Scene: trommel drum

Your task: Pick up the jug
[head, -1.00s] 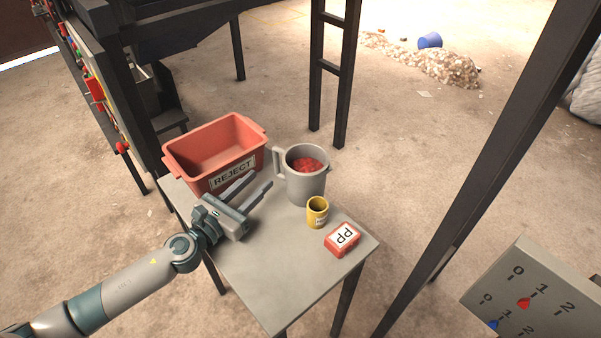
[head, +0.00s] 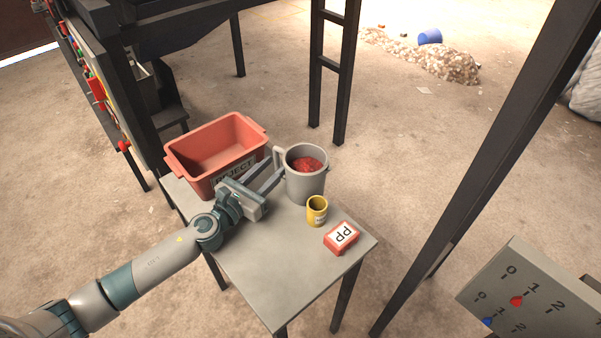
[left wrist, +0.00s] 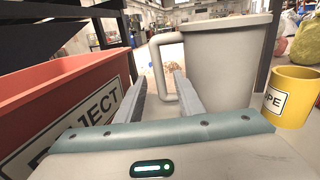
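The grey jug (head: 306,181) stands upright on the table, with red pieces inside and its handle (head: 278,160) on its left side. In the left wrist view the jug (left wrist: 226,70) is just ahead, its handle (left wrist: 160,75) near the fingertips. My left gripper (head: 277,178) is open, its two fingers pointing at the handle. In the left wrist view the gripper (left wrist: 163,85) shows a gap between the fingers, with the handle's lower part at or just beyond the tips. Whether they touch it I cannot tell. My right gripper is not in view.
A red bin marked REJECT (head: 172,163) stands close on the left of the jug. The table's (head: 270,275) front part is bare. Dark posts (head: 470,190) rise beyond.

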